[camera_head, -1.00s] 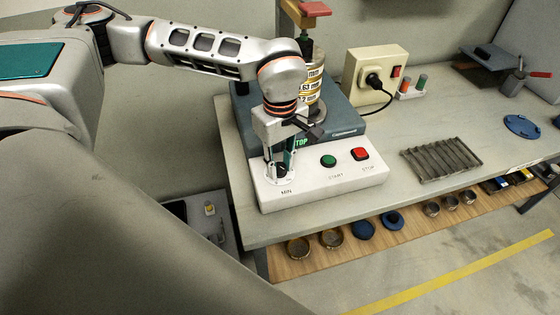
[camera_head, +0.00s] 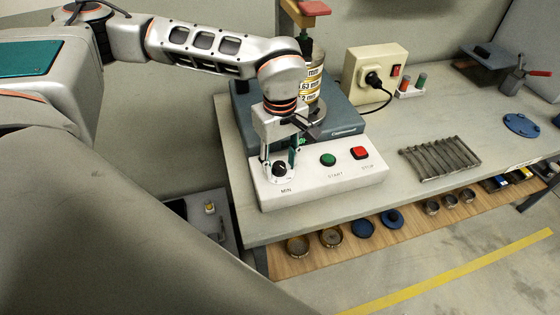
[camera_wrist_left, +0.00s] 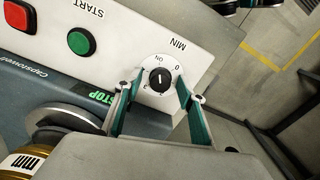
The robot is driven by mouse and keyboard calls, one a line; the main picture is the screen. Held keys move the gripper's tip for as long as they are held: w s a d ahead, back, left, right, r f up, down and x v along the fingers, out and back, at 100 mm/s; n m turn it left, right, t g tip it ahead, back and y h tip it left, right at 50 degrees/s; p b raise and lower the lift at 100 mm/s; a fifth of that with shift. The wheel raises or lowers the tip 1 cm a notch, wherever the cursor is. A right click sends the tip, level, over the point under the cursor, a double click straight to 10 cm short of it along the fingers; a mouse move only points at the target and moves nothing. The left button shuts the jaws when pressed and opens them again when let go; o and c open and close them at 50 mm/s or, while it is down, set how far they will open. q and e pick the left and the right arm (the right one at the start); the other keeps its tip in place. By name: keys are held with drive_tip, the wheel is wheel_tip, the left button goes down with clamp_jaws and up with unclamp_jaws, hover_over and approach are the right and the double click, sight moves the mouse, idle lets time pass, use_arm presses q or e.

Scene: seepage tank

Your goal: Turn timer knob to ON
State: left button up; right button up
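The timer knob (camera_head: 279,170) is a small black dial at the left end of the white control panel (camera_head: 320,185), by the MIN label. In the left wrist view the knob (camera_wrist_left: 160,79) sits on a round white scale with ON and 0 marks. Its white line runs roughly towards ON; I cannot tell which end points. My left gripper (camera_head: 279,163) is above the knob with its fingers spread. In the wrist view the fingers (camera_wrist_left: 159,88) stand on both sides of the knob, apart from it. My right gripper is not in view.
A green START button (camera_head: 328,160) and a red STOP button (camera_head: 359,153) sit right of the knob. The sieve shaker with its stacked sieves (camera_head: 314,80) stands behind. A beige socket box (camera_head: 374,70) and a ridged metal tray (camera_head: 440,158) are further right.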

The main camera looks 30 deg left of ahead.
sight(280, 166)
use_arm(q)
wheel_tip(280, 166, up, 12)
idle(0.6)
drive_tip(key=shift+s+f, duration=0.1)
idle(0.4)
